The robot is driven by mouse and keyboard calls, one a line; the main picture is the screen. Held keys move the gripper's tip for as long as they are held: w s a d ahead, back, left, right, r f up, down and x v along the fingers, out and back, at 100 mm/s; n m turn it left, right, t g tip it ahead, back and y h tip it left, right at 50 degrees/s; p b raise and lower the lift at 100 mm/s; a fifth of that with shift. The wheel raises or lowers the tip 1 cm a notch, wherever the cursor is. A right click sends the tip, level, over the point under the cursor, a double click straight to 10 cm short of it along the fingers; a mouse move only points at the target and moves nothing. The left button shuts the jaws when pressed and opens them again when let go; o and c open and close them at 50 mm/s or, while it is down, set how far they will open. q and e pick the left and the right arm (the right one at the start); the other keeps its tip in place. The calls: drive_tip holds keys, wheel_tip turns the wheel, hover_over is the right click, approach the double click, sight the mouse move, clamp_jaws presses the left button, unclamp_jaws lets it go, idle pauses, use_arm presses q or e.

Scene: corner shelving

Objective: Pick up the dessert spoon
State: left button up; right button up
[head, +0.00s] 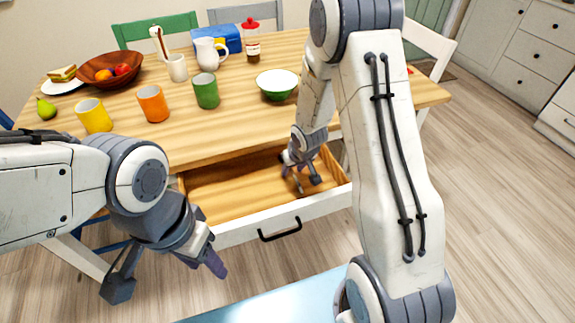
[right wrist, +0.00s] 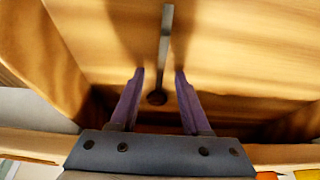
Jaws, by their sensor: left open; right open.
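The dessert spoon (right wrist: 165,50) lies on the wooden drawer floor in the right wrist view. Its thin grey handle points up the picture and its small dark bowl end is lower, between my fingers. My right gripper (right wrist: 159,72) is open, with one purple finger on each side of the spoon and a gap on both sides. In the head view my right gripper (head: 303,180) reaches down into the open drawer (head: 225,198), and the spoon is hard to make out there. My left gripper (head: 168,276) is open and empty in front of the drawer.
The drawer's white front with a black handle (head: 280,229) is pulled out below the wooden table (head: 215,128). On the table stand a green bowl (head: 277,84), several cups, a pitcher (head: 209,54) and a fruit bowl (head: 109,67). The drawer's left part looks empty.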

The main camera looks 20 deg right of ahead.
drive_tip(key=shift+f, duration=0.15)
clamp_jaws()
